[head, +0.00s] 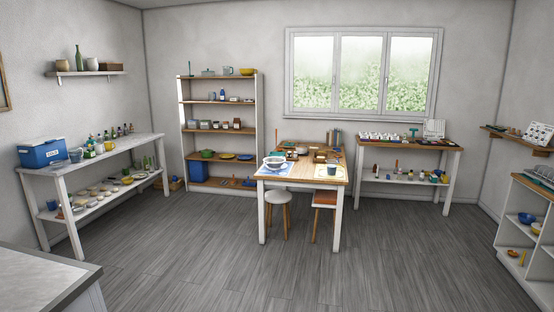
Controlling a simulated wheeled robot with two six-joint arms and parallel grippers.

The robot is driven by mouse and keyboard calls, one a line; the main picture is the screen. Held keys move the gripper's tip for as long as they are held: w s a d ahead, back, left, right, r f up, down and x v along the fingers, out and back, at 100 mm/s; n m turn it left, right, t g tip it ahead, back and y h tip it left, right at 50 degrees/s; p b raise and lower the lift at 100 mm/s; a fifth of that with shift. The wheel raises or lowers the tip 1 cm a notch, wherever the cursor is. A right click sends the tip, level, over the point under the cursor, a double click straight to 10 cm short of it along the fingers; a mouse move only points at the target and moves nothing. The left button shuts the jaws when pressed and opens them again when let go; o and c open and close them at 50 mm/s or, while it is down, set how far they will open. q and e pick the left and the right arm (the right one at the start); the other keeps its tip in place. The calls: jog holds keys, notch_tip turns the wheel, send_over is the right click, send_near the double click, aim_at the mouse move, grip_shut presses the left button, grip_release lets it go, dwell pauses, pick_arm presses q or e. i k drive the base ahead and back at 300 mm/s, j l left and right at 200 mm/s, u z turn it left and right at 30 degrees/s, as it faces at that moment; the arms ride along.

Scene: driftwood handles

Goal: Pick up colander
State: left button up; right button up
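A blue bowl (526,218) on the right-hand shelf unit is another rounded vessel. Neither of my grippers shows in the view, and nothing is seen held.
Two stools (278,198) (325,199) stand at the table's near side. A long white shelf table (92,152) is at left, a bookcase (258,110) behind, and a counter corner (45,285) at near left. The grey floor (215,260) before the table is clear.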

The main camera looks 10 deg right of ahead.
aim_at(275, 164)
jog(key=z, duration=0.5)
jog(key=i, duration=4.25)
jog(key=i+j+u, duration=0.1)
jog(key=u, duration=0.6)
jog(key=i+l+u, duration=0.6)
jog(key=i+j, duration=0.05)
jog(key=i, duration=0.05)
